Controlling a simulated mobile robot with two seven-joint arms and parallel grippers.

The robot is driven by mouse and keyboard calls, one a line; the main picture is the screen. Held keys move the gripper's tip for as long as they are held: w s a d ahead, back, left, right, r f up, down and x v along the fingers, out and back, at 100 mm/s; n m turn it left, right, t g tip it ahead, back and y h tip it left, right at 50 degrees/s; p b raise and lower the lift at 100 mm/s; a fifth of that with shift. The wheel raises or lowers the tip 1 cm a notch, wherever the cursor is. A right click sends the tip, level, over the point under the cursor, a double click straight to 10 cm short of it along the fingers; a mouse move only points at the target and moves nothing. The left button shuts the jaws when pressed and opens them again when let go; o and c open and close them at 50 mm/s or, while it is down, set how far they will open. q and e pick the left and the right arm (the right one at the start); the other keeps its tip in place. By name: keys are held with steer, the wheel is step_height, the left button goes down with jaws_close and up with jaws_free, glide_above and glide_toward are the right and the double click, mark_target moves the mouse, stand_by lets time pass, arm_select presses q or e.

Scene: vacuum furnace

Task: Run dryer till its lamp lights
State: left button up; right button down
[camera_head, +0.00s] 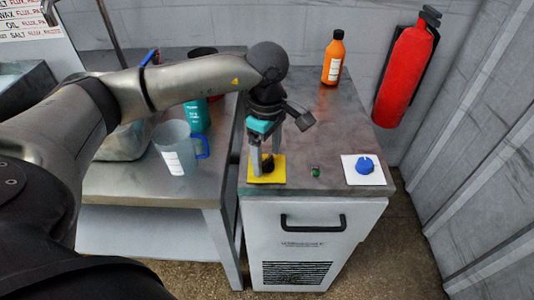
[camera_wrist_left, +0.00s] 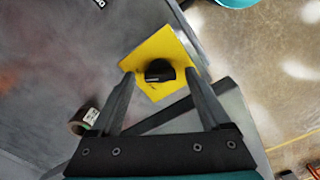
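The dryer appears to be the white cabinet (camera_head: 312,235) with a dark handle and a vent grille. On its grey top is a yellow plate (camera_head: 275,177) with a black knob (camera_head: 267,165); the knob also shows in the left wrist view (camera_wrist_left: 159,71). My left gripper (camera_head: 264,158) is open above the plate, its fingers either side of the knob. In the wrist view a gap shows between each fingertip and the knob. A small green lamp (camera_head: 315,171) sits right of the plate; it looks dark green, and I cannot tell for certain whether it is lit.
A blue knob on a white plate (camera_head: 350,176) is at the right of the top. An orange bottle (camera_head: 333,60) stands at the back. A red extinguisher (camera_head: 404,75) hangs on the wall. A pitcher (camera_head: 176,150) and teal bottle (camera_head: 197,116) stand on the left bench.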

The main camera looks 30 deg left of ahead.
mark_target(267, 160)
arm_select(q)
step_height(267, 160, up, 15)
steer(key=p, duration=0.2)
arm_select(e)
steer(key=shift+s+a+r, duration=0.15)
steer(key=shift+a+r, duration=0.1)
steer(key=shift+r, duration=0.35)
steer(key=shift+s+a+r, duration=0.15)
steer(key=shift+a+r, duration=0.05)
steer(key=shift+r, duration=0.4)
steer(key=shift+d, duration=0.1)
